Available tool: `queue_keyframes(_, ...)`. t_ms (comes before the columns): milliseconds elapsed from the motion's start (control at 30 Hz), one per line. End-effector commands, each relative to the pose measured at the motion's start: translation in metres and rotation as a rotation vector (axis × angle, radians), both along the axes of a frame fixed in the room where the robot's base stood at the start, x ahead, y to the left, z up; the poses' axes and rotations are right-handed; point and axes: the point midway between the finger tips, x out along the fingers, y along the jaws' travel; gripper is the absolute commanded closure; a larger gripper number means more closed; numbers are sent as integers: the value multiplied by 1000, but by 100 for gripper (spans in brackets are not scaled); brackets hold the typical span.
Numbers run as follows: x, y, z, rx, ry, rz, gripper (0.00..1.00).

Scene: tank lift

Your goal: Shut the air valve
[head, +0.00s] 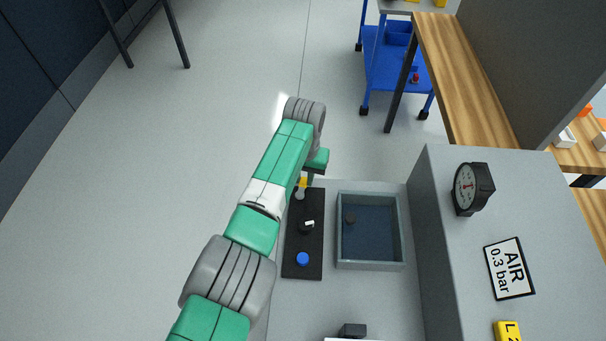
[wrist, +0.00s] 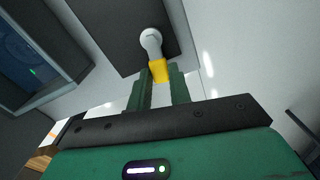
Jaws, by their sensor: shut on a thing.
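The valve has a pale grey round body and a lever with a yellow end. In the wrist view the valve body (wrist: 151,39) sits on the black panel (wrist: 110,30), and its yellow lever end (wrist: 159,70) points toward my gripper. My gripper (wrist: 161,78) is shut on that yellow end, one finger on each side. In the head view the valve body (head: 300,194) is at the far end of the black panel (head: 291,240), with a little yellow (head: 303,182) showing. My arm and hand partly cover the gripper there.
A black knob with a white mark (head: 307,226) and a blue button (head: 302,258) share the panel. A grey-walled tank (head: 403,235) of dark blue liquid stands right of it, with a small dark object inside. A gauge (head: 467,188) and an "AIR 0.3 bar" sign (head: 509,268) are farther right.

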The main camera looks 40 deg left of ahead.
Motion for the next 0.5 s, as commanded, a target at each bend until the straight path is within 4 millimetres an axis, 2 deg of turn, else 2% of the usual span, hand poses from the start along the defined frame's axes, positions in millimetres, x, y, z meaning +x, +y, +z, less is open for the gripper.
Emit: queue_keyframes(500,4,-18,2,-2,0,-441,100)
